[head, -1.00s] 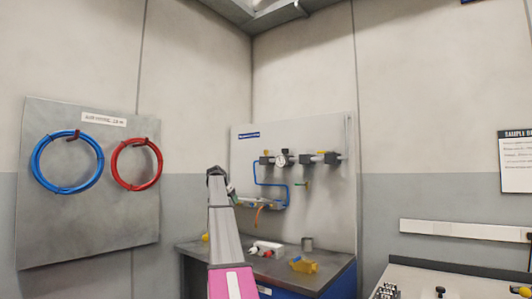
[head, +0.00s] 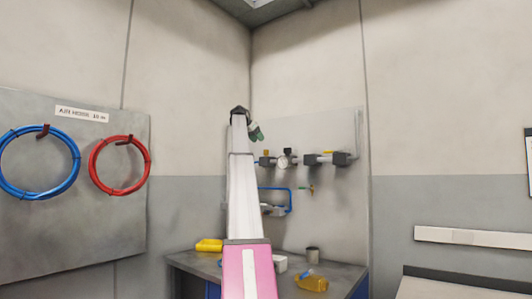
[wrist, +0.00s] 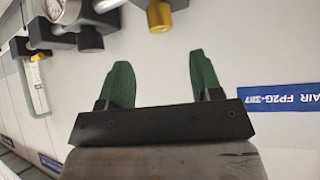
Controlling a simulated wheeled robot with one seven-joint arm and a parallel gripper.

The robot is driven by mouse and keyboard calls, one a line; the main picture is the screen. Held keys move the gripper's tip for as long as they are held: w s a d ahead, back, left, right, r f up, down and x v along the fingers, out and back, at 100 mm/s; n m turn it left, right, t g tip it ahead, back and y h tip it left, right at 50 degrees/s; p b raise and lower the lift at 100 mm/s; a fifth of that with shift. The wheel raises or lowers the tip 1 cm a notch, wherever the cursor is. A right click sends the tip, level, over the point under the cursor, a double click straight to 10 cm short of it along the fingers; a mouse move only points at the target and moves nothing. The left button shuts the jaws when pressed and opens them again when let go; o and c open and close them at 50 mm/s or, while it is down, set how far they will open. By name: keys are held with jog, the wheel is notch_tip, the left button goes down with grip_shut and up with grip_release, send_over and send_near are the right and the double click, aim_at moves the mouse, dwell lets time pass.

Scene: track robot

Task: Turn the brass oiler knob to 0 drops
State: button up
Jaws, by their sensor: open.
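The brass knob (wrist: 159,16) shows at the top edge of the wrist view, partly cut off, on a dark fitting. In the head view a small brass-coloured spot (head: 266,152) on the left of the panel's fitting row appears to be the same knob. My gripper (wrist: 161,75) has two green fingers, open and apart, with only the bare panel between them. The knob lies beyond the fingertips in the wrist view, not touching them. In the head view my gripper (head: 256,132) is in front of the panel, above and left of the knob. The knob's setting cannot be read.
A round gauge (wrist: 62,9) and dark fittings are beside the knob. A blue label (wrist: 280,98) is on the panel. My arm hides the panel's left part.

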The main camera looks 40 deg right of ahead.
aim_at(266, 153)
jog(key=x, duration=0.9)
jog(key=c, duration=0.9)
